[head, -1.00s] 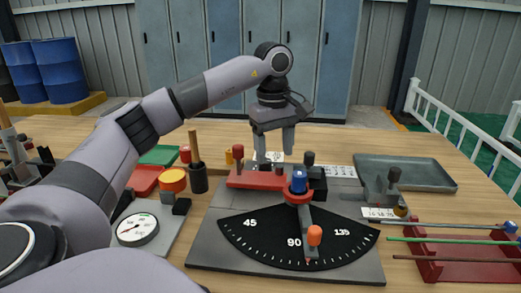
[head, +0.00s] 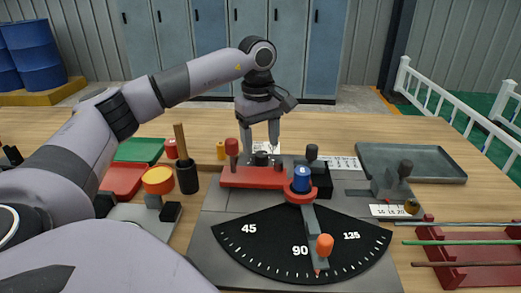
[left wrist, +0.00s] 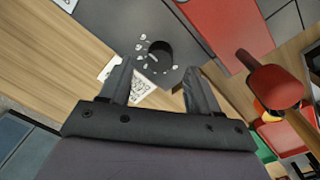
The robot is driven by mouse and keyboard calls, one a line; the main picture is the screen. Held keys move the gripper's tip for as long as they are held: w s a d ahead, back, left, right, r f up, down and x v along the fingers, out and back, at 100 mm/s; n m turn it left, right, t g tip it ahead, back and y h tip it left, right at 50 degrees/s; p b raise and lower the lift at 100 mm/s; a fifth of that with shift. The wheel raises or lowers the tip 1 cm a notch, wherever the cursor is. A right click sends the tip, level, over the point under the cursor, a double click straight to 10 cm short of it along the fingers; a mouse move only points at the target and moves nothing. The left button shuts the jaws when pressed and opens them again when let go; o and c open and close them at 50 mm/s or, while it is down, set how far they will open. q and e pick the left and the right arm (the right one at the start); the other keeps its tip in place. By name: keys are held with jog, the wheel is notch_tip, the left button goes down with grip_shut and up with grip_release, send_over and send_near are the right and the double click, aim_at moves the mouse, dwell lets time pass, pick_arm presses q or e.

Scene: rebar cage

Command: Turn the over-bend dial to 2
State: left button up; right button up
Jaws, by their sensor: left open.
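The over-bend dial is a small black round knob (left wrist: 160,52) with white marks around it, on the grey bender plate; in the left wrist view it lies just beyond the fingertips. In the head view the dial (head: 262,159) sits behind the red bar, partly hidden. My left gripper (head: 260,147) points down just above and behind the dial, its fingers apart with nothing between them. In the left wrist view my left gripper (left wrist: 155,75) is open, with a white printed card (left wrist: 143,86) below the gap. The dial's setting is too small to read. My right gripper is out of view.
A red bar with a red-knobbed post (head: 232,150) stands close to the dial. The bender's black angle scale (head: 270,255) and orange-knobbed lever (head: 324,245) are in front. A wooden-handled tool in a black cup (head: 187,176) is left; a grey tray (head: 410,162) is right.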

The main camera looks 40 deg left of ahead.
aim_at(261, 154)
pick_arm(q)
jog(key=shift+f, duration=1.65)
jog(key=c, duration=1)
jog(key=shift+c, duration=0.2)
